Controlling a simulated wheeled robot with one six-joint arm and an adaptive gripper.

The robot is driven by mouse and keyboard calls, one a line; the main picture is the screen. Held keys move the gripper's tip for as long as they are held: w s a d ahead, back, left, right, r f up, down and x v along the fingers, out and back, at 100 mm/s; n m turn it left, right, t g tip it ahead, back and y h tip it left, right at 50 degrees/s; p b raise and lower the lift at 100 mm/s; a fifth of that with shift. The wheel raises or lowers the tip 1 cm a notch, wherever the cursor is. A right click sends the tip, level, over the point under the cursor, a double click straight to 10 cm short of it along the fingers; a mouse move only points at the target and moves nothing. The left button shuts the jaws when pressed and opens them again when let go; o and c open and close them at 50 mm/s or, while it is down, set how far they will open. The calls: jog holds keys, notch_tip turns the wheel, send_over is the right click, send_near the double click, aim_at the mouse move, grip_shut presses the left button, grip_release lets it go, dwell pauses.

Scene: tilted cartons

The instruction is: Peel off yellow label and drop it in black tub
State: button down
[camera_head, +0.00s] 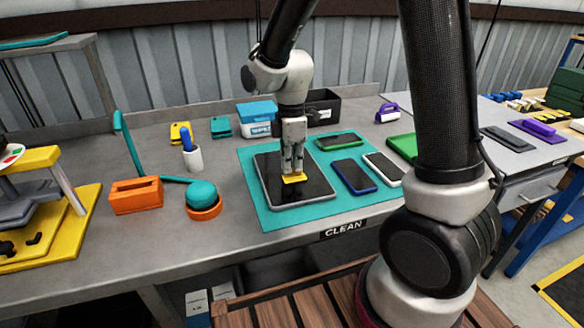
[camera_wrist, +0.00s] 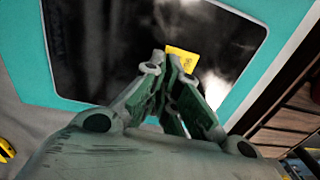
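The yellow label (camera_head: 294,178) is a small flat piece at my gripper's tips, over the dark-screened tablet (camera_head: 268,172) on the teal mat. In the wrist view the label (camera_wrist: 183,57) shows just beyond the fingertips, mostly beyond the right one, with dark marks on it. My gripper (camera_head: 293,170) points down over the tablet. In the wrist view its fingertips (camera_wrist: 167,66) are close together with a narrow gap; whether they pinch the label is unclear. The black tub (camera_head: 335,112) stands behind the mat, partly hidden by my gripper and arm.
Two phones, a blue-edged one (camera_head: 353,176) and a white-edged one (camera_head: 383,168), lie right of the tablet, with a green-edged device (camera_head: 341,141) behind. A white-and-blue box (camera_head: 257,118) stands left of the tub.

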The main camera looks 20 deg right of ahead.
aim_at(292, 174)
notch_tip(292, 174, up, 8)
jog(key=shift+w, duration=0.15)
dwell(1.3)
jog(key=shift+f, duration=0.1)
dwell(1.1)
